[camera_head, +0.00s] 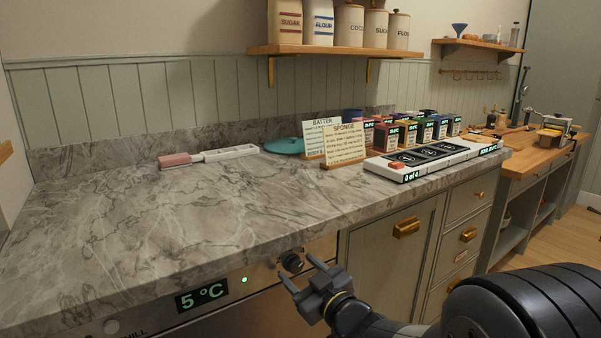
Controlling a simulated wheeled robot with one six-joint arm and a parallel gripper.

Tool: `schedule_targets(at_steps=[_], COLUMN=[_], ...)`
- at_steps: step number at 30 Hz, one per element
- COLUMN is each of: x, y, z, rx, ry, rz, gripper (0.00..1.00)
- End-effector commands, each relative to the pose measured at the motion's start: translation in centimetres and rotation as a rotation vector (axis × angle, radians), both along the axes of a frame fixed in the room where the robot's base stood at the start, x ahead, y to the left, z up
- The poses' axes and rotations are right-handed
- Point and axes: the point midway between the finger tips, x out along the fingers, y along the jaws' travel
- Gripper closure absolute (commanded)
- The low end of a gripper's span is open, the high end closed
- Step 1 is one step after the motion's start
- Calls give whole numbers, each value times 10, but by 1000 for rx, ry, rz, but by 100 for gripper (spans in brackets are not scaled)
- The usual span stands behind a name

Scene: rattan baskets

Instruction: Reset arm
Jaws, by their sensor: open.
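My gripper (304,277) is at the lower middle of the head view, in front of the cabinet and below the front edge of the marble counter (150,215). Its two dark fingers are spread apart with nothing between them. My black arm reaches in from the lower right corner.
The counter's front is bare. At its back are a pink-and-white tool (176,160), a teal round item (284,146), recipe cards (344,143), several coloured boxes (408,133) and a white device (430,160). A shelf (335,50) hangs above. A wooden bench (530,150) stands at right.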

Motion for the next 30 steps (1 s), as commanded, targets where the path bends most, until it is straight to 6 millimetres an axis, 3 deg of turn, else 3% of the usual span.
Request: schedule_targets(at_steps=[30], x=[0], y=[0], z=[-1], rx=[-794], ry=[-538], rz=[0], gripper=[44])
